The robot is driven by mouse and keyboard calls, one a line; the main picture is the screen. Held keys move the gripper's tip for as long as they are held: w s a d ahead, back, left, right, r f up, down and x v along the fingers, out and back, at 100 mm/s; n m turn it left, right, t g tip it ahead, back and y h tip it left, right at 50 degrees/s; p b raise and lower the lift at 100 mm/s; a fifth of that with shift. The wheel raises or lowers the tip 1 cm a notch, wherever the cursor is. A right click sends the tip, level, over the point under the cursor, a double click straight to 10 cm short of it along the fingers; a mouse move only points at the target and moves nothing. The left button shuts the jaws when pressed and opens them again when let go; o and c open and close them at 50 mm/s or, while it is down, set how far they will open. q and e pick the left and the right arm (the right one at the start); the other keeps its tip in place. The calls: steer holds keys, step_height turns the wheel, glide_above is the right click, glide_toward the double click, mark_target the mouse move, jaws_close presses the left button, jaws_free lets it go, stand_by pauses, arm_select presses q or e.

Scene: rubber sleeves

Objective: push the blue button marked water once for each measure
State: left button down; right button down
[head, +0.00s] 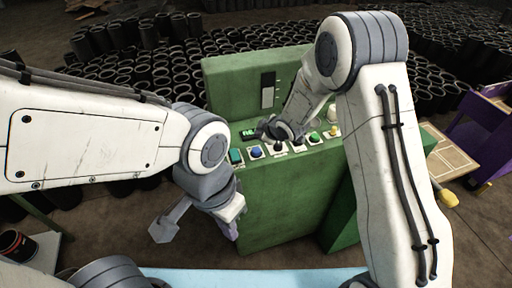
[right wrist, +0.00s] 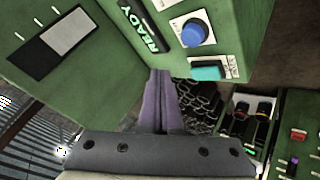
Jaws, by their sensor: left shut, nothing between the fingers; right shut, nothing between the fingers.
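The blue button (head: 256,152) sits on a white card on the green machine's sloped panel, with a teal button (head: 236,156) to its left. In the right wrist view the blue button (right wrist: 195,32) stands up from its card, beside the teal button (right wrist: 208,72); the card lettering is too small to read surely. A display (right wrist: 143,27) reads READY. My right gripper (head: 262,130) is over the panel near the display and blue button. Its purple fingers (right wrist: 160,75) are shut and empty, apart from the blue button. My left gripper (head: 235,232) is shut and empty, low before the machine's front.
The green machine (head: 280,200) also carries a green button (head: 314,137), a yellow one (head: 333,130) and switches. A gauge strip (head: 268,90) is on its upright back. Black rubber sleeves (head: 150,68) crowd the floor behind. A purple stand (head: 485,130) is at right.

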steer(key=s+d+r+m+g+h+b, duration=0.1)
steer(key=s+r+m+g, duration=0.1)
steer(key=s, duration=1.1)
steer(key=s+d+r+m+g+h+b, duration=0.1)
steer(key=s+r+m+g, duration=0.2)
steer(key=s, duration=1)
steer(key=s+d+r+m+g+h+b, duration=0.1)
steer(key=s+r, duration=0.3)
steer(key=s, duration=0.8)
steer(key=shift+s+d+r+m+g, duration=0.2)
steer(key=shift+s+d+m+g, duration=0.15)
steer(key=shift+m+g, duration=0.5)
steer(key=shift+a, duration=0.1)
